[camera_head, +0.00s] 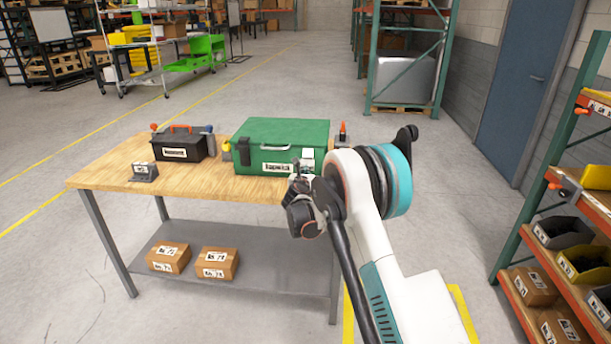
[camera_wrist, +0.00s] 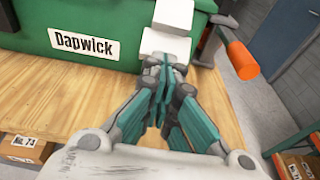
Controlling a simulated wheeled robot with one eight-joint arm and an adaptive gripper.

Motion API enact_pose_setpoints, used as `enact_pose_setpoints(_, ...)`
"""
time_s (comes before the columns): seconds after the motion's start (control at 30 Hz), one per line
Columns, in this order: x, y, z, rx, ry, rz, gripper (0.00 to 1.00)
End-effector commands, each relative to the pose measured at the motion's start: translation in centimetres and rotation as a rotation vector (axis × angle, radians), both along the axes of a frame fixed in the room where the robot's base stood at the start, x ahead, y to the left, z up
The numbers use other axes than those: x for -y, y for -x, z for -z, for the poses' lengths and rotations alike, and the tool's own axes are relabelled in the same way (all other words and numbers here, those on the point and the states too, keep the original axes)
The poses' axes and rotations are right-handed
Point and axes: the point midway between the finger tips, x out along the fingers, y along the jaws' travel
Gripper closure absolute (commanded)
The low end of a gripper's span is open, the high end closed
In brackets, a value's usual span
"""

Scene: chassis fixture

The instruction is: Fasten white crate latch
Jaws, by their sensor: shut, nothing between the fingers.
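The green crate (camera_head: 285,135) stands on the wooden workbench, with its lid down and a "Dapwick" label on its front. It fills the upper left of the wrist view (camera_wrist: 100,15). The white latch (camera_head: 307,154) is at the right end of the crate's front. In the wrist view it shows as an upper white block (camera_wrist: 173,14) and a lower white piece (camera_wrist: 167,45). My gripper (camera_wrist: 165,72) is shut and empty, its fingertips just below the lower piece. I cannot tell whether they touch it. In the head view my gripper (camera_head: 303,184) partly hides the crate's right front.
The workbench (camera_head: 110,178) also holds a black toolbox (camera_head: 180,146) and a small grey labelled block (camera_head: 144,172). An orange-ended handle (camera_wrist: 242,60) sticks out right of the latch. Shelving (camera_head: 560,200) stands at the right.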

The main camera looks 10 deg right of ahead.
Motion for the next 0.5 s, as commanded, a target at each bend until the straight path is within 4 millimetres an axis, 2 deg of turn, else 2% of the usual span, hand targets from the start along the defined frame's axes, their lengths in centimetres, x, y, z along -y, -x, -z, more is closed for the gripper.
enact_pose_setpoints(0.5, 0.8, -2.5, -4.5, 0.001, 0.001, 0.001, 1.00)
